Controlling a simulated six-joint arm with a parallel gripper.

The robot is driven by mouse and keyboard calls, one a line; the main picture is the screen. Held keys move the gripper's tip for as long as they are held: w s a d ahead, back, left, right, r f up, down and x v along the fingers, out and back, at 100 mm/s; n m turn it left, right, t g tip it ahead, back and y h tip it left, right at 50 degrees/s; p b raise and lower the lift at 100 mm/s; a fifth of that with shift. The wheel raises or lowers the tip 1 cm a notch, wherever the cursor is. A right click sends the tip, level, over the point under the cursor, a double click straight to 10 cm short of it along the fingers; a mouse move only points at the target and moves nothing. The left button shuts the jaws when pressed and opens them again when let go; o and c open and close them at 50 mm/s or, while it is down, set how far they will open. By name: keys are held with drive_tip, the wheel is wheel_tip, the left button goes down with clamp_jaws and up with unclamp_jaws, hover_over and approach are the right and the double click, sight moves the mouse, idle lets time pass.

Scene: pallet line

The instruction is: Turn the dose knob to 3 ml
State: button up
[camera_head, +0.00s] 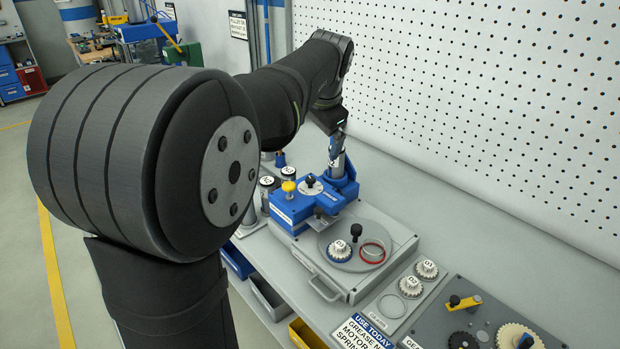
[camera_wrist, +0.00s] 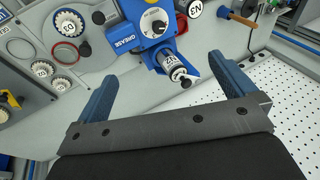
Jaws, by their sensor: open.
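The dose knob (camera_wrist: 156,23) is a dark knob on a round white dial. The dial sits on top of a blue grease dispenser (camera_wrist: 128,38). Its marks are too small to read, so I cannot tell its setting. In the head view the dose knob (camera_head: 311,182) stands beside a yellow button. My gripper (camera_wrist: 162,68) is open and empty, its two blue fingers wide apart. In the wrist view the dial lies beyond the fingertips, apart from them. In the head view my wrist is above the back of the dispenser; the fingers are not clear there.
A labelled cartridge (camera_wrist: 172,66) stands in the dispenser's blue holder, close to my gripper. A round plate (camera_head: 358,240) with a gear and red ring is in front. Several labelled canisters (camera_head: 266,182) stand behind left. A white pegboard (camera_head: 480,100) bounds the bench.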

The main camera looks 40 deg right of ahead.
drive_tip(key=shift+s+r, duration=0.15)
drive_tip(key=shift+r, duration=0.15)
